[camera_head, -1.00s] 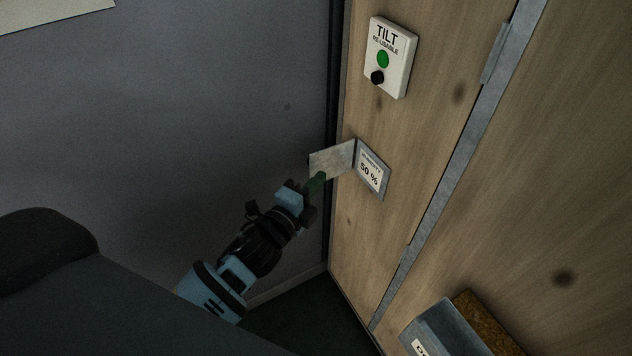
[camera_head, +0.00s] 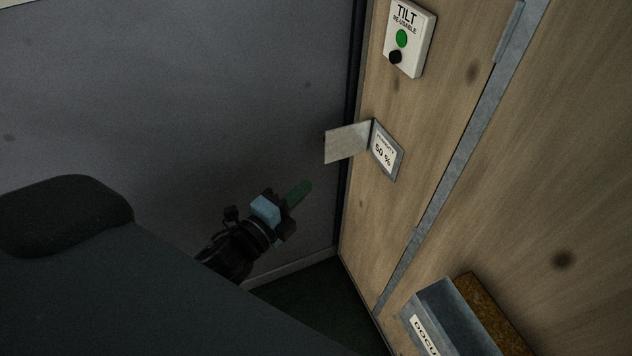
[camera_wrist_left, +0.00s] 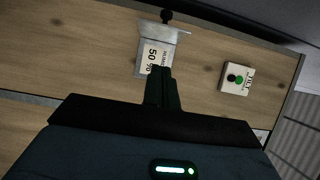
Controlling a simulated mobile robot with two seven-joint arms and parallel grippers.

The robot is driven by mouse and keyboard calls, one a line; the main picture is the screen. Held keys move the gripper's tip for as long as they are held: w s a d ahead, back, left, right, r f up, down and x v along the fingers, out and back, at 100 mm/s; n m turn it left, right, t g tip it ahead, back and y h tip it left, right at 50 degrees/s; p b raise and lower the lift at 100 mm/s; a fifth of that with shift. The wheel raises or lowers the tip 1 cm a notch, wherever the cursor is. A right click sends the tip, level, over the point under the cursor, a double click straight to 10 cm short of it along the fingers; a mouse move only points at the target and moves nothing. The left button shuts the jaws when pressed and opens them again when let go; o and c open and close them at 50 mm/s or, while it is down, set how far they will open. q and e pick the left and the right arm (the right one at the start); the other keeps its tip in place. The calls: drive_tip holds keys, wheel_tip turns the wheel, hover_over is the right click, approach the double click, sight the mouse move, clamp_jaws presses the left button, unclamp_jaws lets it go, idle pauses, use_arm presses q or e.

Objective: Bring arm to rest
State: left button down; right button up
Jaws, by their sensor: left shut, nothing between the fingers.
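My left gripper (camera_head: 299,194) is shut and empty, with its green fingertips together. It is in front of the grey wall, below and left of the humidity card's open flap (camera_head: 347,142), and apart from it. The humidity card (camera_head: 386,152) reads "50 %" and is fixed to the wooden panel. In the left wrist view the shut fingers (camera_wrist_left: 162,88) point toward the card (camera_wrist_left: 152,58), whose lower part they overlap in the picture. My right gripper is in neither view.
A white tilt indicator (camera_head: 410,38) with a green dot and a black knob is on the wooden panel (camera_head: 425,105) above the card. A grey document holder (camera_head: 447,318) sticks out at the lower right. The grey wall (camera_head: 200,90) to the left is bare.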

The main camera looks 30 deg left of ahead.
use_arm(q)
drive_tip(key=shift+s+a, duration=0.2)
drive_tip(key=shift+s, duration=0.05)
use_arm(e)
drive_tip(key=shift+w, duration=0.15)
